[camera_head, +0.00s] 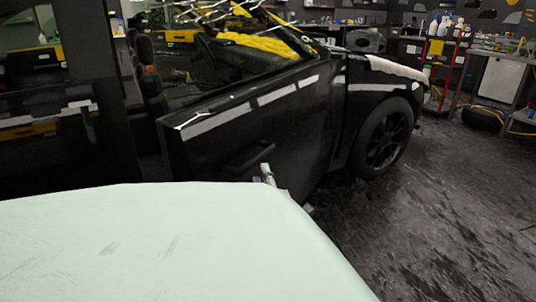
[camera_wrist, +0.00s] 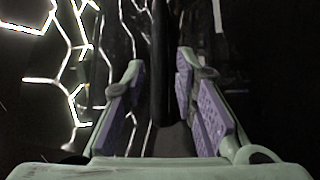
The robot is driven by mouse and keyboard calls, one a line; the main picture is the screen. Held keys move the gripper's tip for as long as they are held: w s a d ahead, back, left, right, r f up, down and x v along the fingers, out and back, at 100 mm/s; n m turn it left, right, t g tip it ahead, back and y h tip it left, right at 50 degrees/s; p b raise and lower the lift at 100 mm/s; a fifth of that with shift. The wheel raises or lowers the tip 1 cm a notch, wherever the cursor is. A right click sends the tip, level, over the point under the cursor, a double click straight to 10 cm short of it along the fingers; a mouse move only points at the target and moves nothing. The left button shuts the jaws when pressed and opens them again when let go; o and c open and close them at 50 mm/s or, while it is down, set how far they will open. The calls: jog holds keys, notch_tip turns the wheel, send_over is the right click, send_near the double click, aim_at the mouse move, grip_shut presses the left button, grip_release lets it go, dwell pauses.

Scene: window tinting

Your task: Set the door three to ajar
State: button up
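A black car door (camera_head: 285,125) stands swung out from the black car in the head view. Its dark handle (camera_head: 248,158) is low on the outer panel. I cannot read which door number it is. My gripper (camera_head: 268,174) shows only as a small pale tip close to the door panel, just right of the handle; the rest is hidden behind my pale green body. In the wrist view my gripper (camera_wrist: 162,100) has its purple-padded fingers apart. A dark upright bar (camera_wrist: 160,60), perhaps the handle or door edge, lies between them, with no clear contact.
The car's front wheel (camera_head: 384,138) is right of the door. Dark floor (camera_head: 420,215) is free at the right. A red shelf rack (camera_head: 447,70) and a workbench (camera_head: 500,80) stand at the back right. Another dark panel with a handle (camera_head: 88,122) is at the left.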

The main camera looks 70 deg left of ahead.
jog(key=d, duration=0.4)
jog(key=shift+s+f, duration=0.15)
jog(key=shift+f, duration=0.1)
